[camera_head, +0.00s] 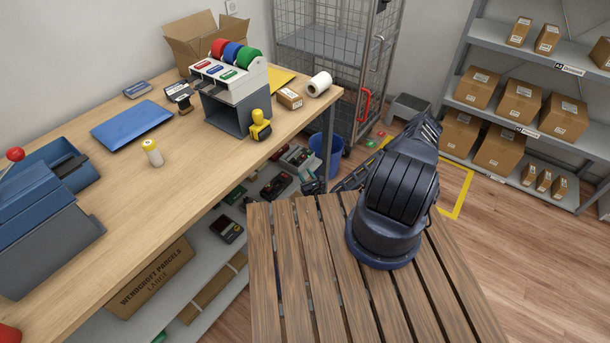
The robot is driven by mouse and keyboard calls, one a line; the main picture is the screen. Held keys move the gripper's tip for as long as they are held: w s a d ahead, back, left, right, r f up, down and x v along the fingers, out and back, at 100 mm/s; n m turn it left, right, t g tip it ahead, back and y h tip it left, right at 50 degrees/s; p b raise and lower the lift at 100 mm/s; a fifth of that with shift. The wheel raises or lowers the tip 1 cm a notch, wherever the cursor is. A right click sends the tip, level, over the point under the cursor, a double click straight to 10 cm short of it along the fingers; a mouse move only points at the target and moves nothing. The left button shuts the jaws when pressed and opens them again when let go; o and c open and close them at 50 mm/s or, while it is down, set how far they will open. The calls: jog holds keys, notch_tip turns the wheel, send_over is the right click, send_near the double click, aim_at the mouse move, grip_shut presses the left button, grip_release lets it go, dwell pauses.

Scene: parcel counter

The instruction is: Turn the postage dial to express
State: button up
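I cannot make out a postage dial in this view. A blue-grey machine (45,235) with a red ball-topped lever (15,154) stands at the left end of the wooden counter (130,205); no dial face shows on it. A label dispenser (228,88) with red, blue and green rolls stands at the counter's back. My arm is folded at the right, and what looks like my gripper (311,184) hangs low beyond the counter's front edge, apart from these things. It is small and partly merged with the clutter behind, so its fingers are unclear.
On the counter are a blue mailer (131,124), a yellow-capped bottle (153,153), a yellow tool (260,125), a small carton (289,98) and a white roll (320,84). A wire cage (335,50) and a blue bin (328,145) stand behind. The counter's middle is mostly clear.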

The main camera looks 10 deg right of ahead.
aim_at(298, 161)
jog(key=w+d+n+g+y, duration=0.2)
jog(key=d+n+g+y, duration=0.15)
jog(key=y, duration=0.25)
jog(key=x, duration=1)
jog(key=shift+w+a+r, duration=0.15)
jog(key=shift+w+r, duration=0.2)
jog(key=shift+w, duration=0.05)
jog(key=c, duration=0.7)
